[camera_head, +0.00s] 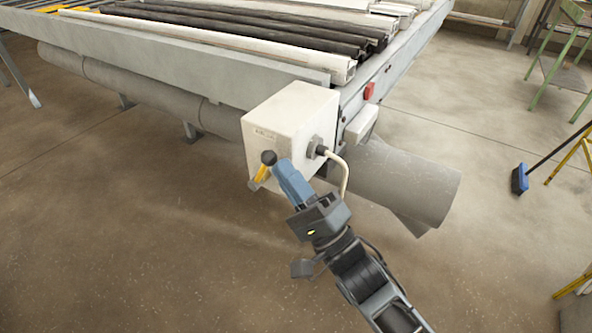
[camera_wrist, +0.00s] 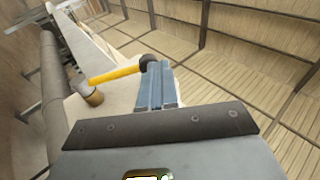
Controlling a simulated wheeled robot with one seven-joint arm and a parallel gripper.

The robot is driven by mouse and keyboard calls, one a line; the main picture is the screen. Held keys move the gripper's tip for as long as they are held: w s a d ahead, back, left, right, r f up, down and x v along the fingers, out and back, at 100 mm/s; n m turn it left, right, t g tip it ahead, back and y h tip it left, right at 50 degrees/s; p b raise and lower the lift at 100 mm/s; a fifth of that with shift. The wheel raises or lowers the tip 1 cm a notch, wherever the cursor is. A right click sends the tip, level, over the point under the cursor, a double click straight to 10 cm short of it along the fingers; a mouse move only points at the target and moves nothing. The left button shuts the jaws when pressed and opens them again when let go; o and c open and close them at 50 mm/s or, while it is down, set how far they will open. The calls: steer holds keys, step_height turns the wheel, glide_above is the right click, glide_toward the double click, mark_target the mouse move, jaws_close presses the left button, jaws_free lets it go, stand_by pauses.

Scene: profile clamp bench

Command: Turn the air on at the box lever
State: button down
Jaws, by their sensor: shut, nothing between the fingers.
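The white control box (camera_head: 290,118) hangs at the bench's near corner, with a small label on its front. Its lever (camera_head: 262,174) is yellow with a round black knob (camera_head: 269,157). In the wrist view the yellow lever (camera_wrist: 115,75) runs from a brass-coloured pivot (camera_wrist: 88,94) to the black knob (camera_wrist: 149,61). My gripper (camera_head: 283,168) has its blue fingers shut and empty, with the tips right beside the knob. In the wrist view the fingertips (camera_wrist: 158,70) partly overlap the knob. I cannot tell whether they touch it.
A cable (camera_head: 343,170) loops from the box's right side, close to my gripper. A thick grey pipe (camera_head: 405,185) runs under the bench. Dark and white profiles (camera_head: 270,37) lie on top. A blue broom (camera_head: 520,179) stands to the right. The floor in front is clear.

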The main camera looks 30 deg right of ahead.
mark_target(267, 157)
steer(key=p+x, duration=0.1)
steer(key=x, duration=0.2)
steer(key=shift+s+a+r, duration=0.1)
steer(key=shift+a+r, duration=0.1)
steer(key=shift+r, duration=0.05)
steer(key=shift+w+a+r+p, duration=0.2)
steer(key=shift+w+p, duration=0.1)
steer(key=shift+w, duration=0.05)
steer(key=shift+w+a+r+p, duration=0.2)
steer(key=shift+w+a+p, duration=0.05)
steer(key=shift+w, duration=0.15)
